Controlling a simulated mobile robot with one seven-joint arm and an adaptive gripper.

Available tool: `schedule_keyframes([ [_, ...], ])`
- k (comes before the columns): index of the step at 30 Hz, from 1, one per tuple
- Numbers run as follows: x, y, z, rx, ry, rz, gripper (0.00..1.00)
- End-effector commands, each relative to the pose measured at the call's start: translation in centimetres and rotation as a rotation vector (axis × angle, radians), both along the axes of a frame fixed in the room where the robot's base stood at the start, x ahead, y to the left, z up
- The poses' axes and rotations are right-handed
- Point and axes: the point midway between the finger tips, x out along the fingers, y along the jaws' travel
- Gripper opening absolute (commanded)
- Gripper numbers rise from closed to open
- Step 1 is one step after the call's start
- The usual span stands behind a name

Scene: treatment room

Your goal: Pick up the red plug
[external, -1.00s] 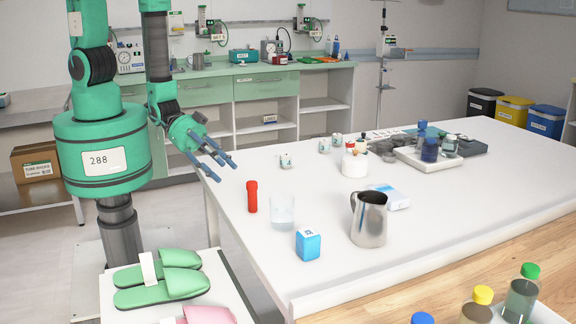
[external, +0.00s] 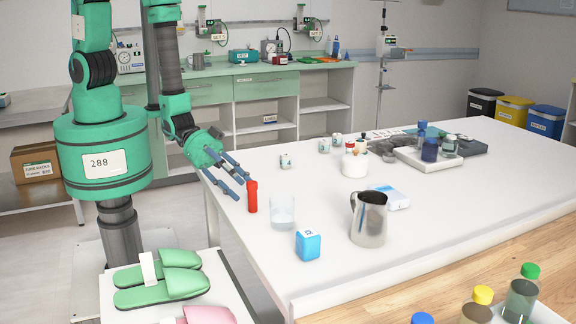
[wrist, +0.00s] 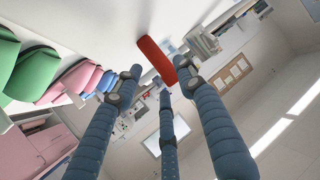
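The red plug (external: 252,197) is a small upright red cylinder near the left edge of the white table. It also shows in the wrist view as a red rod (wrist: 156,59) just beyond my fingertips. My gripper (external: 244,190) has its blue-grey fingers spread apart, close beside the plug on its left in the external view. In the wrist view the fingers of my gripper (wrist: 160,85) are open, with nothing held between them. Whether a fingertip touches the plug I cannot tell.
A clear glass (external: 282,213) stands just right of the plug. A blue box (external: 308,245) and a metal pitcher (external: 369,218) stand nearer the front. A white pot (external: 355,164) is farther back. Green slippers (external: 160,279) lie on a white stand below my arm.

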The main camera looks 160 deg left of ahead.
Motion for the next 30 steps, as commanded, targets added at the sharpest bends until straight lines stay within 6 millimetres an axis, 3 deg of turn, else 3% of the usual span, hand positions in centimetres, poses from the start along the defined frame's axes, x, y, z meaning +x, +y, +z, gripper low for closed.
schedule_keyframes([
  [8, 0.9, 0.4, -0.6, 0.0, 0.0, 0.0, 0.39],
  [20, 4.1, 1.9, -2.1, 0.0, -0.001, 0.0, 0.39],
  [30, 4.3, 2.0, -2.2, -0.001, 0.0, 0.0, 0.39],
])
